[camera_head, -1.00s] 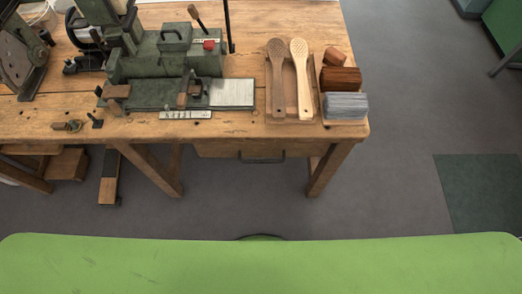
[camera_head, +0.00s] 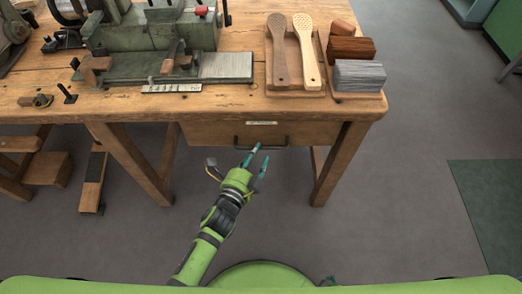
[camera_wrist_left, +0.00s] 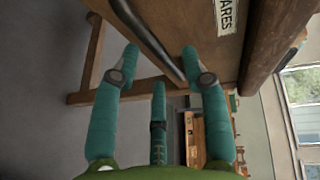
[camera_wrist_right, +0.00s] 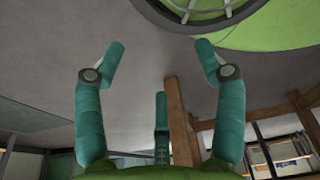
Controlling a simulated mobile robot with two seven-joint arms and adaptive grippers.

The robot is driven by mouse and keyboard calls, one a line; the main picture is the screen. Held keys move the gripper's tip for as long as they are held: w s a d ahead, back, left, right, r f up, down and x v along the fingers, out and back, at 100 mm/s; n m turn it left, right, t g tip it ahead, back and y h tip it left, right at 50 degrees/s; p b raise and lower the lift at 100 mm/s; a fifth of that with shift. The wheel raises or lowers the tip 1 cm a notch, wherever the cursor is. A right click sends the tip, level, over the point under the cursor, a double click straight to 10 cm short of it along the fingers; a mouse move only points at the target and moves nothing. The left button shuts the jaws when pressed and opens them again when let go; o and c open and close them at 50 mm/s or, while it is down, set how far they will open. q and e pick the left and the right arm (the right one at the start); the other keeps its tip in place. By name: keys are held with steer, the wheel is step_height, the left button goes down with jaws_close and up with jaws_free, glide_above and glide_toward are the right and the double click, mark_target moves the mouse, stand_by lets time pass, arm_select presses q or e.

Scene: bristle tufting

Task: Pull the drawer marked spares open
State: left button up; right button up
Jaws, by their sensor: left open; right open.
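The drawer (camera_head: 215,132) sits under the bench top and looks shut. It has a dark bar handle (camera_head: 262,147) across its front and a small pale label (camera_head: 262,123) above it. In the left wrist view the label (camera_wrist_left: 227,14) ends in "ARES" and the handle (camera_wrist_left: 150,38) runs past the fingers. My left gripper (camera_head: 256,154) is open just in front of the handle; its teal fingertips are near the bar, and I cannot tell whether they touch it. My right gripper (camera_wrist_right: 158,55) is open and empty in its wrist view, with floor beyond.
On the wooden bench (camera_head: 225,108) stand a green machine (camera_head: 155,35), a tray (camera_head: 294,93) with two wooden brush bodies (camera_head: 305,50), and a grey bristle block (camera_head: 359,75). A bench leg (camera_head: 335,165) stands right of the drawer. The floor in front is clear.

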mark_target(261, 148)
arm_select(q)
steer(key=x, duration=0.4)
steer(key=shift+f, duration=0.1)
arm_select(e)
steer(key=shift+w+a, duration=0.25)
steer(key=shift+w, duration=0.8)
arm_select(q)
jaws_close()
arm_select(e)
steer(key=shift+s+a+f, duration=0.1)
steer(key=shift+a, duration=0.05)
